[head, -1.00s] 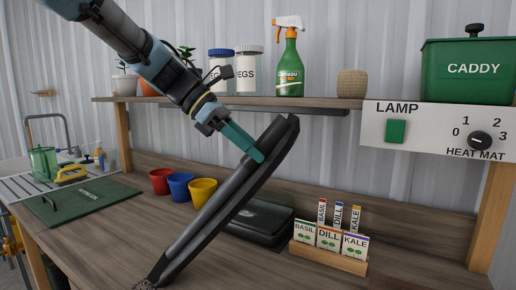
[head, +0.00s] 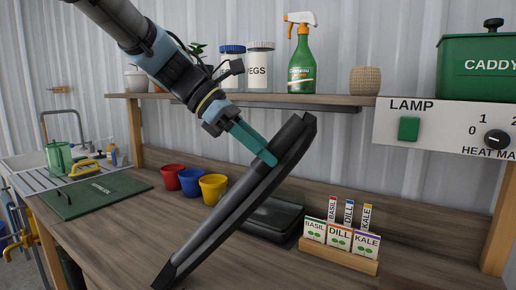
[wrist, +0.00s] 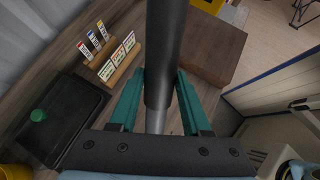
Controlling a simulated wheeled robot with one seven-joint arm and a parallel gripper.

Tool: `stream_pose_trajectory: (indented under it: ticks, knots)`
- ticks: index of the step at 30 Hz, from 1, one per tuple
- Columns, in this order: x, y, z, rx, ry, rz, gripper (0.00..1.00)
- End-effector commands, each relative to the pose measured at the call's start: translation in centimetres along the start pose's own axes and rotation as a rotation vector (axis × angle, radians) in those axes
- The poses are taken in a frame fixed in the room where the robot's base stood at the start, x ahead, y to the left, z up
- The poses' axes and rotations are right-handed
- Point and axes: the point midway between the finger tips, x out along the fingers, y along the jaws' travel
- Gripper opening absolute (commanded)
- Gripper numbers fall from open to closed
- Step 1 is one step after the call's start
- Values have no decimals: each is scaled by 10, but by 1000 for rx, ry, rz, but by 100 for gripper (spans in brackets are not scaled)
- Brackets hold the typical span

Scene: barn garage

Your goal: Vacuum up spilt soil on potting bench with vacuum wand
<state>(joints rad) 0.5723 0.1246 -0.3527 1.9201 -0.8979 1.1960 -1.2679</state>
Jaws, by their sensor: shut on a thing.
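The vacuum wand (head: 235,200) is a long dark grey tube, tilted from upper right to lower left. Its lower nozzle end (head: 172,275) is at or just above the potting bench (head: 110,225) near the bottom edge of the head view. My gripper (head: 268,157) has teal fingers shut on the upper part of the wand. In the wrist view my gripper (wrist: 160,78) has the wand (wrist: 165,40) running between its two fingers. I see no spilt soil in the current frames; the bench in front of the nozzle lies outside the head view.
Behind the wand are a black tray (head: 270,220), a seed packet rack (head: 338,256) and red, blue and yellow pots (head: 213,187). A shelf (head: 330,101) crosses above. Bench left of the nozzle is clear.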

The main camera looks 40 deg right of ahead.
Motion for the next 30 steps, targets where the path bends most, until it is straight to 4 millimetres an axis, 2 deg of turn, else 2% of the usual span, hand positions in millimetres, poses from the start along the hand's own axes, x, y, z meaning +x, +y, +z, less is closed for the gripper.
stream_pose_trajectory:
  ticks: [30]
  knots:
    - [45,-30,40,3,0,-1,0]
